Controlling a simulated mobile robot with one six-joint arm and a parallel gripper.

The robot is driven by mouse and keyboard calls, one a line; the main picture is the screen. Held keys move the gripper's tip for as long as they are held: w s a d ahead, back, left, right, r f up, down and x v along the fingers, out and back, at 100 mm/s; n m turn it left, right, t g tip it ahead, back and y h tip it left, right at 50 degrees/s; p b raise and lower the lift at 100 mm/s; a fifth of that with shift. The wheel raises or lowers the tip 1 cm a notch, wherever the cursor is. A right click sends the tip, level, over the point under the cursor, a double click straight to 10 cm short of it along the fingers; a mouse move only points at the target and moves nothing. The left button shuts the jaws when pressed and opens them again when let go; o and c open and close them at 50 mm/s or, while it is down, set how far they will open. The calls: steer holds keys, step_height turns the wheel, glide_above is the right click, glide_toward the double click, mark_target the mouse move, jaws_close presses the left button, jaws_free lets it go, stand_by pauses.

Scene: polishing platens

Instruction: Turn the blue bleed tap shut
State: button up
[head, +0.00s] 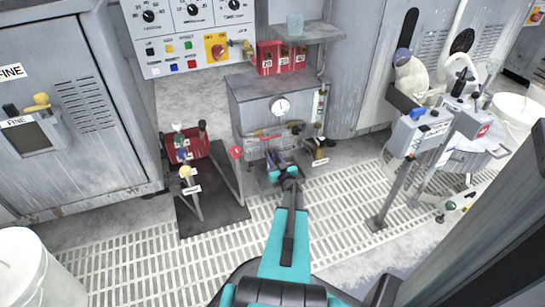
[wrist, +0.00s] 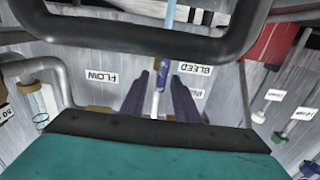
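The blue bleed tap (wrist: 163,68) shows in the wrist view as a small blue handle with a white stem below it. An upside-down BLEED label (wrist: 193,69) is just right of it. My gripper (wrist: 160,80) has its two dark fingers apart, one on each side of the tap, with a gap visible on both sides. In the head view my gripper (head: 281,163) is low at the front of the grey cabinet with the gauge. There the arm and gripper hide most of the tap, and I cannot make it out clearly.
A dark bar (wrist: 150,45) crosses the wrist view close by. A FLOW label (wrist: 101,77) is left of the fingers, and a red part (wrist: 277,40) is at right. In the head view, a stand with coloured knobs (head: 186,171) is at left and a control box (head: 421,128) at right.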

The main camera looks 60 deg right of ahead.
jaws_close()
steer(key=shift+d, duration=0.2)
steer(key=shift+a, duration=0.1)
